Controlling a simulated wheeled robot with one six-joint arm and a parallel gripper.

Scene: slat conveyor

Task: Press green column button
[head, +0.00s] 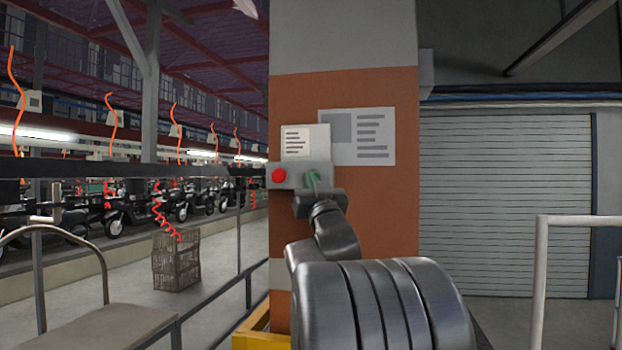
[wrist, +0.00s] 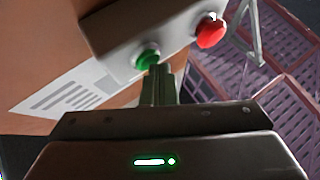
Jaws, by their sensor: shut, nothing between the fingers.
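The green button (wrist: 147,60) sits on a grey control box (wrist: 120,35) on the orange column (head: 345,215). In the head view the green button (head: 311,177) is partly hidden by my gripper (head: 312,184). My gripper's shut fingers (wrist: 159,70) point at the green button in the wrist view. Their tips overlap its lower edge, at or very close to its face; I cannot tell whether they touch. A red button (head: 279,175) is beside it on the same box, and it also shows in the wrist view (wrist: 210,31).
A small white notice (head: 305,142) and a larger grey notice (head: 378,135) are on the column above the box. A yellow guard (head: 254,341) surrounds the column's foot. A wire crate (head: 176,262) stands left, and a white rail (head: 541,280) right.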

